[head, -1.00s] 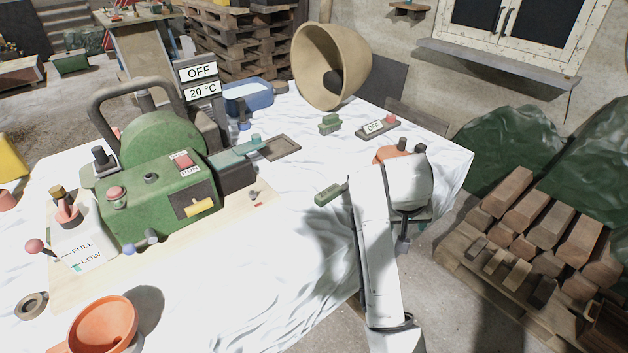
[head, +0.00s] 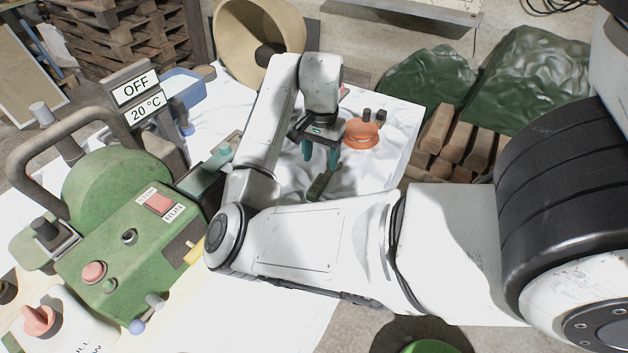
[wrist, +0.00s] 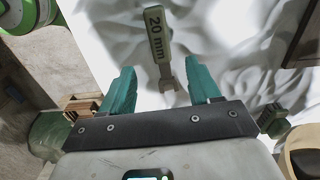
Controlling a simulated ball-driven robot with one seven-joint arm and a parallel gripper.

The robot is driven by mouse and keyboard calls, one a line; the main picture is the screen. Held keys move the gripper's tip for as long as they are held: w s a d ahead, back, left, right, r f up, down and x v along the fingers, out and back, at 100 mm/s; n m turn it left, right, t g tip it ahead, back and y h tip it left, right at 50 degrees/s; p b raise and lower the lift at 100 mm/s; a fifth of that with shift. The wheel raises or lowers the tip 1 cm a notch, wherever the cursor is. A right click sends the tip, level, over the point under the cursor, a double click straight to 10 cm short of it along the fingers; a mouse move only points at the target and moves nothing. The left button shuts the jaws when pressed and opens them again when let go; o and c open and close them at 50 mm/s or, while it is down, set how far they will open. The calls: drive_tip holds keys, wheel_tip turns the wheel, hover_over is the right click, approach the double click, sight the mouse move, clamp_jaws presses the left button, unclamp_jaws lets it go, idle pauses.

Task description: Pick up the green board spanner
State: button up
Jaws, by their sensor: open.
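The green board spanner (wrist: 157,38) lies on the white sheet in the wrist view. Its green handle is marked "20 mm", and its brownish open jaw end points toward my gripper. In the head view it shows as a small dark green bar (head: 318,186) on the sheet. My gripper (wrist: 165,76) has two teal fingers spread wide, with nothing between the tips. The spanner's jaw end lies in line with the gap between them in the picture. In the head view my gripper (head: 321,160) points down near the spanner, seemingly above it; the exact height is unclear.
The sheet-covered table (head: 270,300) holds a green machine (head: 120,240) at the left and an orange object (head: 361,134) right of my gripper. A large beige bell-shaped thing (head: 230,40) stands behind. Stacked timber (head: 450,140) lies beyond the table's right edge.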

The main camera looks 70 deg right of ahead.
sight(320, 179)
drive_tip(key=shift+d+f+p, duration=0.1)
drive_tip(key=shift+f+p, duration=0.7)
drive_tip(key=shift+f, duration=3.2)
drive_tip(key=shift+c, duration=0.3)
clamp_jaws()
